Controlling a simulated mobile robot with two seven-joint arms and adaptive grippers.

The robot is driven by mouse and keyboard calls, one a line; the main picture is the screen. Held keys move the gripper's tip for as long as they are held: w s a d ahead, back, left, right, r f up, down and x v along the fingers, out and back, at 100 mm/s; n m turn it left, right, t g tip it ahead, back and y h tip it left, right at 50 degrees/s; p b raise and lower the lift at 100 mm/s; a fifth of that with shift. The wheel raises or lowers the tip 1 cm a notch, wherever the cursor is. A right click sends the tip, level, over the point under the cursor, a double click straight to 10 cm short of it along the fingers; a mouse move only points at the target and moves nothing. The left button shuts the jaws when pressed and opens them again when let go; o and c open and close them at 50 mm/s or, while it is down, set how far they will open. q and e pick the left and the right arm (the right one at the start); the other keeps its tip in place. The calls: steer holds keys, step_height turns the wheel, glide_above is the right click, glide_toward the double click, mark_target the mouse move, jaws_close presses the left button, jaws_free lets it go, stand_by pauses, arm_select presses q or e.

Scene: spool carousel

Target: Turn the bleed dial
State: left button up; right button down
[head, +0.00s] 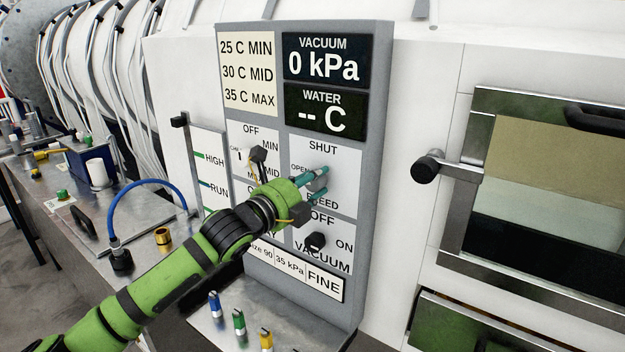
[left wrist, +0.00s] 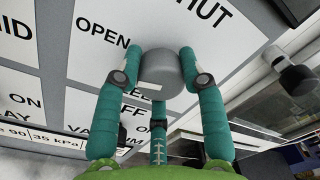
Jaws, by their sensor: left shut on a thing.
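The bleed dial (left wrist: 162,74) is a grey round knob on the white panel face marked OPEN, SHUT and BLEED. My left gripper (head: 318,182) reaches the control panel (head: 375,150) from the lower left, with its teal fingers at the bleed section. In the left wrist view, the gripper (left wrist: 163,72) has fingers on both sides of the dial and a third finger below, shut on it. In the head view the fingers largely hide the dial, and the wrist covers part of the BLEED label.
A black vacuum knob (head: 315,242) sits just below the gripper, and another black knob (head: 258,155) is at upper left. The vacuum display (head: 325,62) reads 0 kPa. A door handle (head: 427,168) sticks out at right. Small coloured valves (head: 239,322) stand below the panel.

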arm_select(q)
steer(key=n+p, duration=0.1)
steer(key=n, duration=0.3)
steer(key=shift+r+n, duration=0.1)
steer(key=shift+n, duration=0.2)
steer(key=n+p, duration=0.1)
steer(key=n, duration=0.3)
steer(key=shift+n+t, duration=0.3)
steer(key=shift+n, duration=0.1)
steer(key=n, duration=0.4)
steer(key=shift+n+p, duration=0.4)
steer(key=n+p, duration=0.1)
steer(key=n, duration=0.3)
steer(key=shift+n, duration=0.3)
steer(key=n+p, duration=0.1)
steer(key=n, duration=0.2)
steer(key=shift+n+y, duration=0.3)
steer(key=shift+n, duration=0.1)
steer(key=n+p, duration=0.1)
steer(key=n, duration=0.3)
steer(key=shift+n+t+p, duration=0.3)
steer(key=n+p, duration=0.2)
steer(key=n, duration=0.2)
steer(key=shift+n, duration=0.3)
steer(key=shift+n+y+p, duration=0.3)
steer(key=shift+n+p, duration=0.5)
steer(key=shift+n, duration=1.1)
